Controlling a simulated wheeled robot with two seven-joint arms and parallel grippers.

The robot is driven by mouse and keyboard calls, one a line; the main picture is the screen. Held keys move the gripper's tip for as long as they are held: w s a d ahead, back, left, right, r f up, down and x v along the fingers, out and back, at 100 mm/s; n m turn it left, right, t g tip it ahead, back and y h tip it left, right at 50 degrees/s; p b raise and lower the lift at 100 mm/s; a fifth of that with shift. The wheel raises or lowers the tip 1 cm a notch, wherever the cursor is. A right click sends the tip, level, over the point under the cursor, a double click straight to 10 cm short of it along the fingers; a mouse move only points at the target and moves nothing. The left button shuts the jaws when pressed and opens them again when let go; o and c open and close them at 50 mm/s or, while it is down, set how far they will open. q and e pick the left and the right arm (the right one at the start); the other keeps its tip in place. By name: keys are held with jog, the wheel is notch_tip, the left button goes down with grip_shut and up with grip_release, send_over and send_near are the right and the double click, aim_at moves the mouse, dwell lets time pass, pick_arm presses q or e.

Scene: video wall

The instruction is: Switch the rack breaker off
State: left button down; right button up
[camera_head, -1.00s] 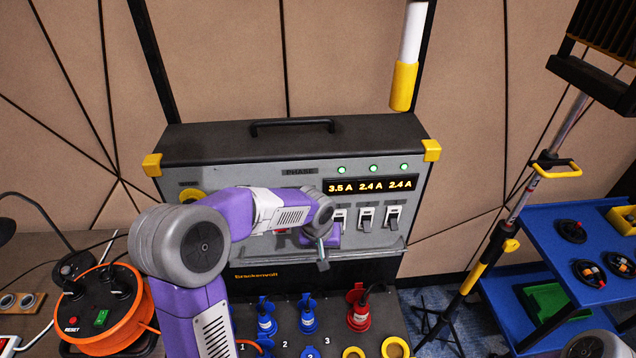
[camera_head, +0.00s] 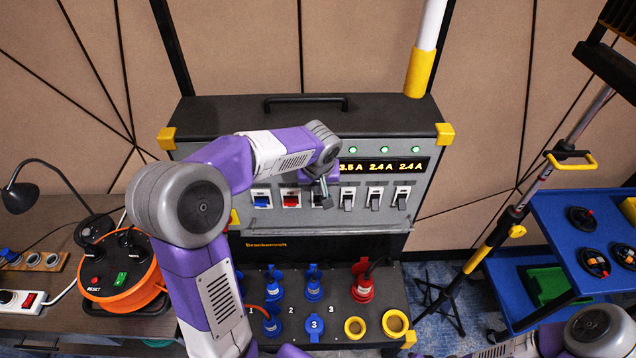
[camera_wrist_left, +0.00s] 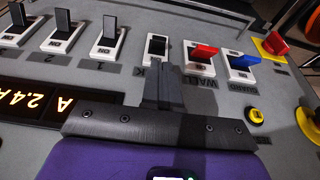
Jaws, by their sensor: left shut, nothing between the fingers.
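The breaker panel (camera_head: 420,200) is a grey box with a row of switches. The rack breaker (camera_head: 317,190) is a switch between the red wall breaker (camera_head: 291,199) and breaker 1. My left gripper (camera_head: 325,197) is shut and empty in front of it, covering part of it. In the left wrist view, where the panel is upside down, the fingers (camera_wrist_left: 165,88) reach to the edge of the rack breaker (camera_wrist_left: 157,46). Its dark face looks unlike the raised levers beside it; whether it is on or off, or touched, I cannot tell. My right gripper is out of view.
A ledge (camera_head: 330,226) runs below the switches. An orange cable reel (camera_head: 120,275) stands left, a light stand (camera_head: 510,220) and blue cart (camera_head: 590,240) right.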

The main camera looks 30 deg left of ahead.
aim_at(318, 201)
pick_arm(q)
jog(key=x, duration=0.6)
jog(key=shift+w, duration=0.1)
